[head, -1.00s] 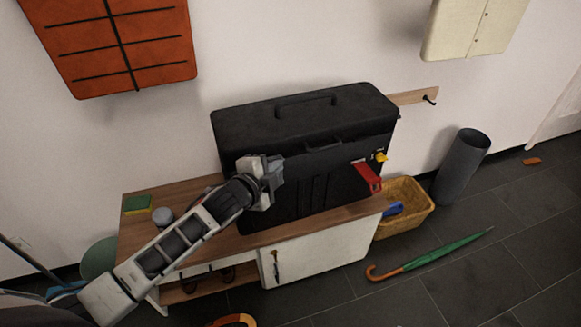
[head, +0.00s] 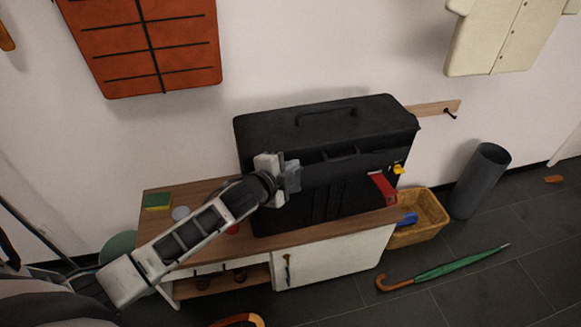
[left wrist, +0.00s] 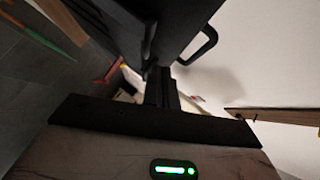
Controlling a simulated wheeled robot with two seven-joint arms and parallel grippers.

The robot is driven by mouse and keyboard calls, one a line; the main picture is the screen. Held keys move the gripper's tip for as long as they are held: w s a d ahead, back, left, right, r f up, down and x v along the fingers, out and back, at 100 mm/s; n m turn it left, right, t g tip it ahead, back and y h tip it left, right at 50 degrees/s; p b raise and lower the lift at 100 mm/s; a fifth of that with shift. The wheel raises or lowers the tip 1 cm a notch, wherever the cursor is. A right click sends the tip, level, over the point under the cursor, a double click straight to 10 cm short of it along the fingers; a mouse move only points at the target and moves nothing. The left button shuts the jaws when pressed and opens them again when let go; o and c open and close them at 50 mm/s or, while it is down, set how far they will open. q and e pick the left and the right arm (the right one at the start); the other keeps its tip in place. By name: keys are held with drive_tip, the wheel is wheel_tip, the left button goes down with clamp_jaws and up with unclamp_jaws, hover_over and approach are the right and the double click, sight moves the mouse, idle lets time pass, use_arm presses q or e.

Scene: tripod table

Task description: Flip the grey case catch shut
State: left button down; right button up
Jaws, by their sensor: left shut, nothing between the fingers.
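The black case (head: 335,205) stands on the wooden bench top, with a carry handle on its lid. A red catch (head: 383,188) sticks out at its front right, beside a small yellow part (head: 398,169). I cannot make out a grey catch apart from my gripper; it may be hidden behind it. My left gripper (head: 291,177) is shut and empty at the left part of the case's front, close to it; contact cannot be told. The left wrist view shows its dark fingers (left wrist: 160,86) together, with the case (left wrist: 175,25) beyond. My right gripper is not in view.
The bench (head: 270,239) holds a sponge (head: 157,201) and a small round grey item (head: 181,213) left of the case. A wicker basket (head: 427,220), grey bin (head: 480,180) and green umbrella (head: 450,265) are on the floor at right. Wall panels hang above.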

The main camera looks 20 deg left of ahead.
use_arm(q)
drive_tip(key=d+r+p+v, duration=0.2)
drive_tip(key=p+v, duration=0.1)
drive_tip(key=v, duration=1)
drive_tip(key=s+d+f+n+g, duration=0.2)
drive_tip(key=s+d+f+n, duration=0.1)
drive_tip(key=s+f+n, duration=0.3)
drive_tip(key=s+d+f+n+g, duration=0.2)
drive_tip(key=s+d+f+n, duration=0.2)
drive_tip(key=s+f+n, duration=0.3)
drive_tip(key=shift+s+d+h, duration=0.3)
drive_tip(key=shift+s, duration=0.1)
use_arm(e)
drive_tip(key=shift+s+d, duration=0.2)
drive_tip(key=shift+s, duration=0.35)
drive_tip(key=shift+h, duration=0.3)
